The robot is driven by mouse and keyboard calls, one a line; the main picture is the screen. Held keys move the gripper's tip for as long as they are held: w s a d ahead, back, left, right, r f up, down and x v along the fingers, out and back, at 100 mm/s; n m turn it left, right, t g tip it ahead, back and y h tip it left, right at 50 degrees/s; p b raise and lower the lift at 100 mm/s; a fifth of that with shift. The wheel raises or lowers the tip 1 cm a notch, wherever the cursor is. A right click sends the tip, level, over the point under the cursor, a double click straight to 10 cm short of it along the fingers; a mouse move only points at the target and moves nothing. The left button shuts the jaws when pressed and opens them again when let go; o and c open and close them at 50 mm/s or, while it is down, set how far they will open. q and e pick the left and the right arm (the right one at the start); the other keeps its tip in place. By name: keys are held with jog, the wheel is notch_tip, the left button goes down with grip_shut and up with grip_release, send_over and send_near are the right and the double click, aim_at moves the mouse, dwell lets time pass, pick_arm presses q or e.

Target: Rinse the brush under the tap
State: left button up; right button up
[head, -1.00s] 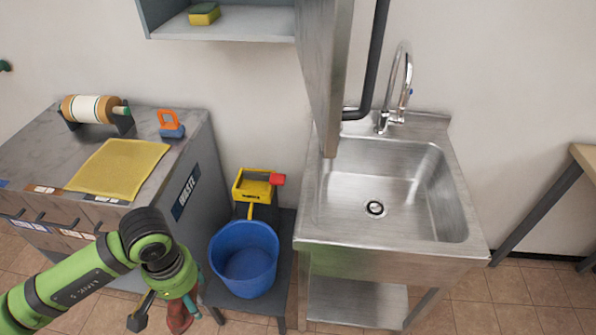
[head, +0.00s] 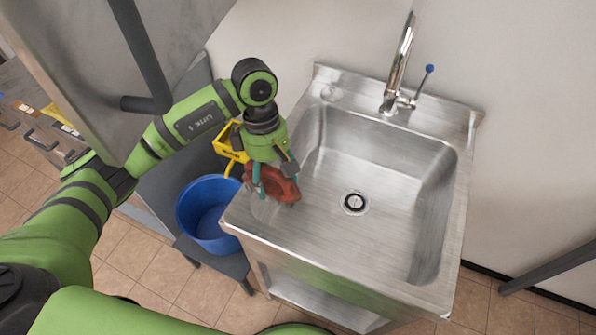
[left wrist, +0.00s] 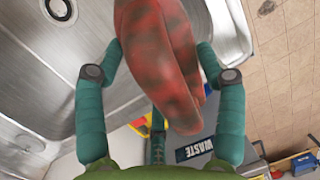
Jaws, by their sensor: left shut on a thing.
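My left gripper (head: 272,178) is shut on a red, dark-blotched object (head: 283,187), held over the left rim of the steel sink (head: 465,160). No water shows under the spout. The object is well to the left of the tap. My right gripper is not in view.
The basin is empty, with a round drain (head: 355,202). A blue bucket (head: 203,222) and a yellow wringer (head: 228,142) stand left of the sink. A grey panel with a dark pipe (head: 140,50) is at the upper left. A WASTE label (left wrist: 195,148) shows in the left wrist view.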

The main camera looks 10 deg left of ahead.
pick_arm(q)
jog(key=w+d+f+n+t+h+b, duration=0.2)
jog(key=w+d+f+n+b, duration=0.1)
jog(key=w+d+n+b, duration=0.2)
jog(key=w+d+f+n+t+h+b, duration=0.2)
jog(key=w+d+f+n+b, duration=0.2)
jog(key=d+n, duration=0.6)
jog(key=shift+w+d+f+b, duration=0.15)
jog(key=shift+w+d+b, duration=0.55)
jog(key=shift+w, duration=0.55)
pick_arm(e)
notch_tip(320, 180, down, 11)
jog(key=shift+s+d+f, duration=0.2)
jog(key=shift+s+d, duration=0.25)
pick_arm(q)
jog(key=shift+a, duration=0.1)
